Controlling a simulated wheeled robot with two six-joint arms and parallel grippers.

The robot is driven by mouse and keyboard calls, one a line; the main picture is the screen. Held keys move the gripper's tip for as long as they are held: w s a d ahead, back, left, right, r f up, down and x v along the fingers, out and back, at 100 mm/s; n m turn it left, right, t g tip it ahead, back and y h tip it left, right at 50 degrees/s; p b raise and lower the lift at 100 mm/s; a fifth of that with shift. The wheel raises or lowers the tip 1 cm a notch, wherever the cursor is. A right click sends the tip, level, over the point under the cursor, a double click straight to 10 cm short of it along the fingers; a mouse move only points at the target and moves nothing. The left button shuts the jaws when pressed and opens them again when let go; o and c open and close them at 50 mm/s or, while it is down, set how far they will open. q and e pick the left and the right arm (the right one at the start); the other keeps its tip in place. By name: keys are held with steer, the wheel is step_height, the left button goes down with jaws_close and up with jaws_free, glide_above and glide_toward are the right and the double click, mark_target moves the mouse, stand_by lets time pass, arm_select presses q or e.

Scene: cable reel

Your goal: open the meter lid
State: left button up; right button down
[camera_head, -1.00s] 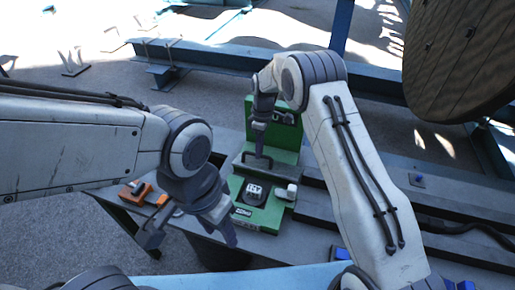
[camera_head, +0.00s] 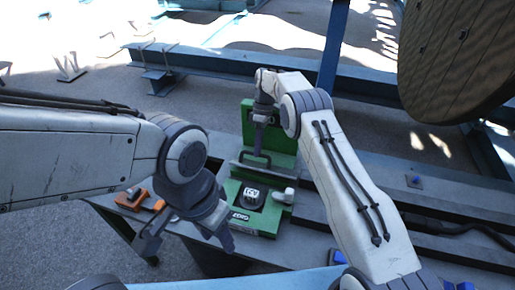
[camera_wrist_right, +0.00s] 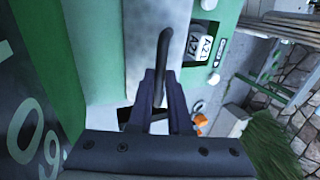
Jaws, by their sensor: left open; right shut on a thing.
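The green meter (camera_head: 262,222) stands on the bench, with a dark dial on its front part and an upright green back. Its grey lid (camera_head: 262,178) carries a dark bar handle (camera_wrist_right: 164,48). The lid's exact angle is hard to tell. My right gripper (camera_head: 256,150) is over the lid; the right wrist view shows its fingers (camera_wrist_right: 158,100) shut on the handle, beside the grey lid plate (camera_wrist_right: 145,25). My left gripper (camera_head: 187,240) is open and empty, in front and to the left of the meter, apart from it.
An orange and black tool (camera_head: 138,198) lies on the bench left of the meter. A white knob (camera_head: 284,195) sits at the meter's right side. A large wooden reel (camera_head: 450,60) hangs at upper right. Blue beams (camera_head: 235,62) run behind.

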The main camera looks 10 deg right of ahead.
steer(key=c, duration=0.8)
jaws_free()
steer(key=shift+c, duration=0.2)
